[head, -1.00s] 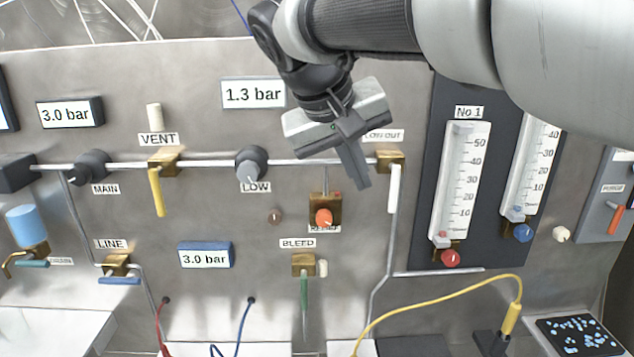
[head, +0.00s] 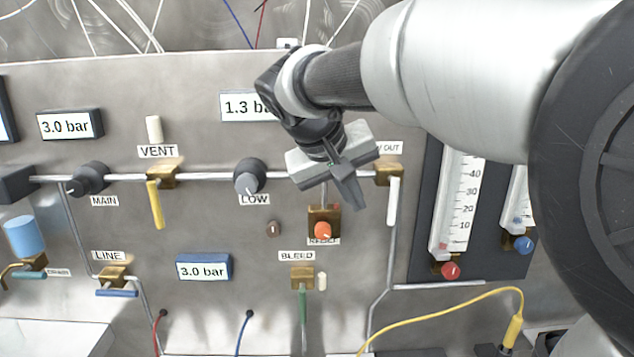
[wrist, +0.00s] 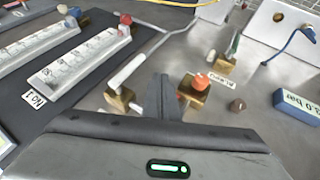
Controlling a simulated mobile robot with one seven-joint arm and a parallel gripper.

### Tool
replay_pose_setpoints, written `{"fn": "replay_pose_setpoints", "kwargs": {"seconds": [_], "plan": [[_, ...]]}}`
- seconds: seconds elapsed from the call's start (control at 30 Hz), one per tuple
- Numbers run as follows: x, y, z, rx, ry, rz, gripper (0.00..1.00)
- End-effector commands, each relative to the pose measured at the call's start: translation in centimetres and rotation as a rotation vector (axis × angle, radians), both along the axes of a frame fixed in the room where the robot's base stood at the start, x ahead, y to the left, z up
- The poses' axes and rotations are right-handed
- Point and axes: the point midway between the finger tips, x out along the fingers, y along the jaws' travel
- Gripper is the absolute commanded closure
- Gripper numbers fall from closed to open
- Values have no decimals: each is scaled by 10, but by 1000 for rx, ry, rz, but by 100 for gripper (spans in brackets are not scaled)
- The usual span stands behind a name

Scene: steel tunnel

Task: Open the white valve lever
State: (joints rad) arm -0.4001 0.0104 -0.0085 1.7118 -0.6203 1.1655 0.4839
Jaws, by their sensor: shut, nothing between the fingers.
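The white valve lever (head: 393,202) hangs straight down from its brass valve body (head: 389,174) under a partly covered label ending in "OUT". In the wrist view the white lever (wrist: 128,70) lies just left of my fingers, with its brass body (wrist: 119,101) at its near end. My gripper (head: 353,196) is shut and empty, to the left of the lever in the head view. In the wrist view the closed fingers (wrist: 167,92) sit between the lever and the orange relief knob (wrist: 201,82). I see no contact with the lever.
The orange relief knob (head: 322,230) on its brass block is just below left of my gripper. The grey LOW knob (head: 248,178) is further left. The No 1 flow meter (head: 455,205) stands right of the lever. A yellow cable (head: 440,305) arcs below.

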Motion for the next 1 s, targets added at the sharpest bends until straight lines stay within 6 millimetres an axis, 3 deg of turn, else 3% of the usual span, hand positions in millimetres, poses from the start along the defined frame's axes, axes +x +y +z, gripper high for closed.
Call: {"fn": "replay_pose_setpoints", "kwargs": {"seconds": [0.13,0.4,1.0], "plan": [[14,-12,-25,-2,3,0,100],[20,-46,-23,1,1,-1,100],[21,-51,-25,-15,0,1,100]]}}
